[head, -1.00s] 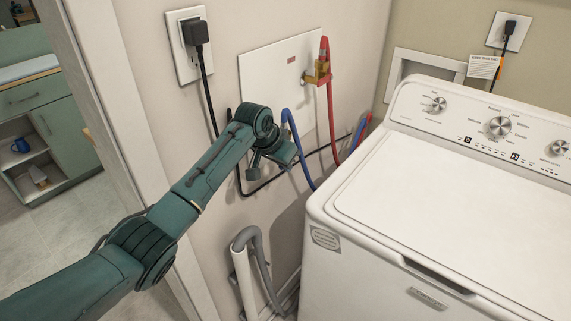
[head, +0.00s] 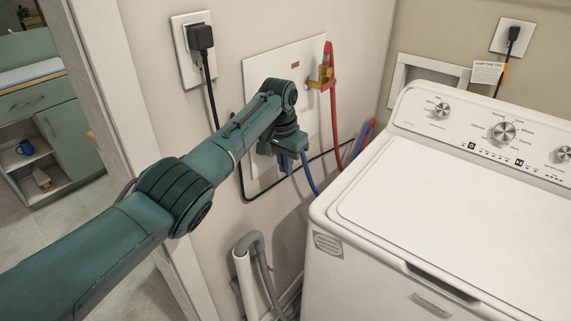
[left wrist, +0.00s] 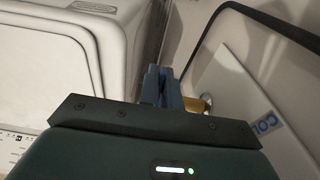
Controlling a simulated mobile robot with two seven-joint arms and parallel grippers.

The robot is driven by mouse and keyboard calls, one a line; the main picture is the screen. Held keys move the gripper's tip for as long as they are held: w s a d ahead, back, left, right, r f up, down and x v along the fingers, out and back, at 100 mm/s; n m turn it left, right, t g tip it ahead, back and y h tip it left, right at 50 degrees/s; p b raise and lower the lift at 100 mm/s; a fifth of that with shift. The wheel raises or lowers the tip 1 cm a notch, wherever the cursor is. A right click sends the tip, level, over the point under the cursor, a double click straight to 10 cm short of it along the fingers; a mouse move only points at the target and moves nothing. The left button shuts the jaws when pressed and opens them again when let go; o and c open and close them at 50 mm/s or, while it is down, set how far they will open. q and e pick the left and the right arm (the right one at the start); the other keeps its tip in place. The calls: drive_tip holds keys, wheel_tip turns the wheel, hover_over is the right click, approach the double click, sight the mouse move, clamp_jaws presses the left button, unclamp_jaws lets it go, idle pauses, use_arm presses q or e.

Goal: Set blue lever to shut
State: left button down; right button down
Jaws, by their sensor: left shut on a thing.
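My left gripper (head: 288,163) is at the wall plate (head: 257,75), in front of the cold-water valve. In the left wrist view its fingers (left wrist: 163,88) are close together, shut on the blue lever, which I cannot tell apart from the fingers. A brass valve part (left wrist: 197,104) shows just right of the fingers, near a blue "CO…" label (left wrist: 268,124). The blue hose (head: 309,177) comes out below the gripper; its top is hidden. My right gripper is not in view.
A red lever and brass valve (head: 324,78) with a red hose (head: 334,125) stand right of my gripper. The white washer (head: 420,205) stands close on the right. A black plug and cord (head: 201,38) hang at upper left. A grey drain hose (head: 252,245) is below.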

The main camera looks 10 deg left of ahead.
sight(282, 165)
use_arm(q)
drive_tip(key=shift+s+f, duration=0.1)
drive_tip(key=c, duration=1.6)
unclamp_jaws()
wheel_tip(282, 165, up, 13)
drive_tip(key=s+b, duration=0.1)
drive_tip(key=shift+a+b, duration=0.3)
drive_tip(key=shift+a, duration=0.05)
drive_tip(key=shift+s, duration=0.1)
